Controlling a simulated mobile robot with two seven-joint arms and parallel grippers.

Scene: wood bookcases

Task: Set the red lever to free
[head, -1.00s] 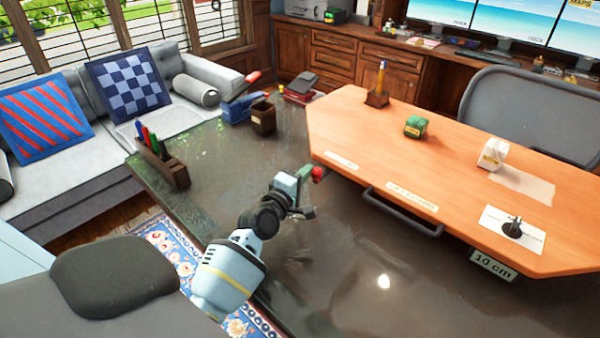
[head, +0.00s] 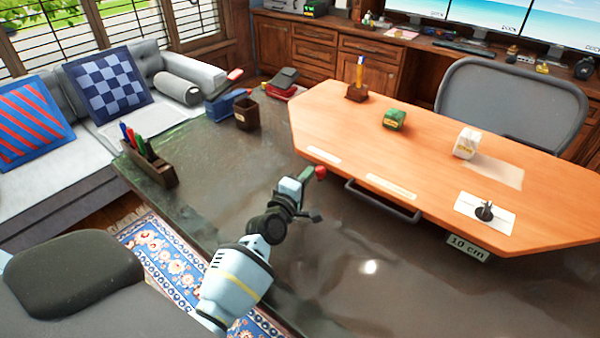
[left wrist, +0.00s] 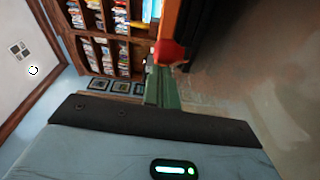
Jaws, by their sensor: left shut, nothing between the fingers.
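The red lever shows as a red knob (head: 320,172) by the front edge of the orange board, near its left end. It also shows in the left wrist view (left wrist: 170,52), at the edge of an orange surface. My left gripper (head: 305,176) is shut and empty, its tips right by the red knob. In the left wrist view its greenish fingers (left wrist: 161,88) reach up to the knob. I cannot tell whether they touch it. The lever's shaft and the lettering on the board's labels (head: 391,186) are not readable or are hidden. My right gripper is not in view.
The orange board (head: 440,185) lies on the dark table (head: 225,185). A dark bar handle (head: 383,205) and a "10 cm" sign (head: 467,249) are along its front. A green block (head: 394,118), white block (head: 466,143) and black knob (head: 484,210) stand on it. The table's middle is clear.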

